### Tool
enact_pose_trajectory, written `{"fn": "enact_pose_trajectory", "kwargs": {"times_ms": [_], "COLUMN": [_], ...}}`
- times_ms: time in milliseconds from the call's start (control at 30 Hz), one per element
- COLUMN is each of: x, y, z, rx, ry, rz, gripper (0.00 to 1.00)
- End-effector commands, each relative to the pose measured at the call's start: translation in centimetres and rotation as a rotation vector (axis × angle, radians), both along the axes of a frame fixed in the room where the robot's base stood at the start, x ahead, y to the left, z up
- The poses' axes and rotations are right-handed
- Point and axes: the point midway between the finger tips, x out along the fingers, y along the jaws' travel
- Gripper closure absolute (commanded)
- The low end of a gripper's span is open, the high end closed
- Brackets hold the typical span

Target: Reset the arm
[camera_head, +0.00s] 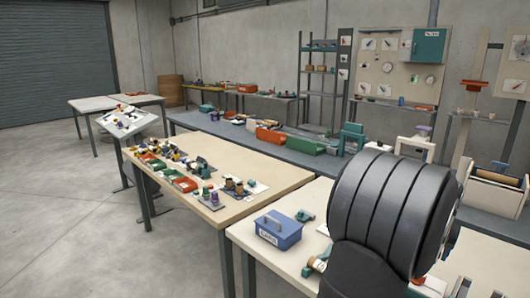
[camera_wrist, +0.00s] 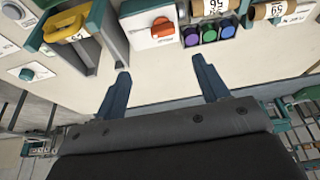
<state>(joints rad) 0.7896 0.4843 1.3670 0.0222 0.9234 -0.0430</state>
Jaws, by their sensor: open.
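My gripper (camera_wrist: 161,83) shows in the wrist view with its two blue fingers spread apart and nothing between them. The fingertips are over the front edge of a pale work surface (camera_wrist: 160,92). Beyond them is a pale box with an orange knob (camera_wrist: 162,29). Right of the box are round caps in purple, blue and green (camera_wrist: 209,36). In the head view, dark ribbed links of my arm fill the lower right, and the gripper itself is hidden.
A yellow-handled part in a teal frame (camera_wrist: 66,28) stands left. Labelled rolls (camera_wrist: 272,10) lie at right. In the head view, a blue box (camera_head: 278,230) stands on the near bench, and a wooden table (camera_head: 225,165) holds several small parts. Bare floor (camera_head: 60,220) is at left.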

Motion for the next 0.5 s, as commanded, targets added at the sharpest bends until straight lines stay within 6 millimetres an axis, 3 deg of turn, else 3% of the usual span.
{"fn": "enact_pose_trajectory", "kwargs": {"times_ms": [500], "x": [2.0], "y": [-1.5], "z": [-5.1], "rx": [0.027], "ry": [0.029], "rz": [-0.307], "gripper": [0.33]}}
